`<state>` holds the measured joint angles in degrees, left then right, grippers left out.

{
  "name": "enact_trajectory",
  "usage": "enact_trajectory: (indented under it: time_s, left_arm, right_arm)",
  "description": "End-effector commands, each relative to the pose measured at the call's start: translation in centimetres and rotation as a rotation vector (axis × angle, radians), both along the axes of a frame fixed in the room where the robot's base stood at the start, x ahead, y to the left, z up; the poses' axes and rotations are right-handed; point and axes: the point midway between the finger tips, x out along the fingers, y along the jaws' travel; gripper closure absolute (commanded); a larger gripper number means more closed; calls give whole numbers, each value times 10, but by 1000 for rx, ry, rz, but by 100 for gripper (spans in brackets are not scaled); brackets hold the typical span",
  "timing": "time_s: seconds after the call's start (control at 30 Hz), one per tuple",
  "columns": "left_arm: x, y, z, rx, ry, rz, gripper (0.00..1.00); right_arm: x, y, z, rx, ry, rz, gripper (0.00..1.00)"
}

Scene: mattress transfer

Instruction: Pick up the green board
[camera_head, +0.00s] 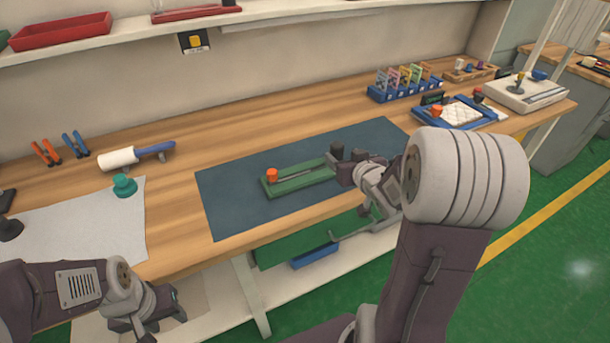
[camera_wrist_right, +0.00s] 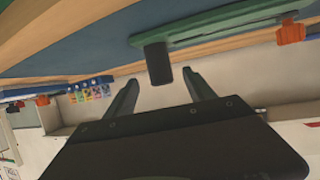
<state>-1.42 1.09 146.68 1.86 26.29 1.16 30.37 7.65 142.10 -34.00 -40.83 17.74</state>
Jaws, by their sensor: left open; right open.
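The green board (camera_head: 290,186) lies on the dark blue mat (camera_head: 225,197) on the workbench. It has an orange knob (camera_head: 272,175) at its left end and a dark knob (camera_head: 337,151) near its right end. My right gripper (camera_head: 342,172) is open at the board's right end and partly hides it. In the right wrist view the board (camera_wrist_right: 225,28) is along the top, and the dark knob (camera_wrist_right: 158,62) is in line with the gap between the open fingers (camera_wrist_right: 160,85); contact cannot be told. My left gripper (camera_head: 155,318) is open and empty, low at the bench's front left.
A blue tray (camera_head: 455,113) and a blue rack (camera_head: 405,86) are at the right. The mat's left part is clear.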

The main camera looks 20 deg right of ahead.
Motion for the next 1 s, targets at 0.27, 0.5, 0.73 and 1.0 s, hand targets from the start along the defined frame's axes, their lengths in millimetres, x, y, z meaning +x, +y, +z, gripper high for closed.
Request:
enact_trajectory:
  time_s: [0.27, 0.5, 0.73, 1.0]
  left_arm:
    - [0, 0, -8, 0, 0, 0, 55]
    - [0, 0, -12, 0, 0, 0, 55]
    - [0, 0, -15, 0, 0, 0, 55]
    - [0, 0, -15, 0, 0, 0, 55]
  right_arm:
    - [33, -4, -15, 1, 2, 1, 37]
    - [50, -4, -21, 0, 2, 2, 37]
    - [83, -8, -32, 0, 3, 0, 37]
    - [84, -8, -32, 0, 2, -1, 48]
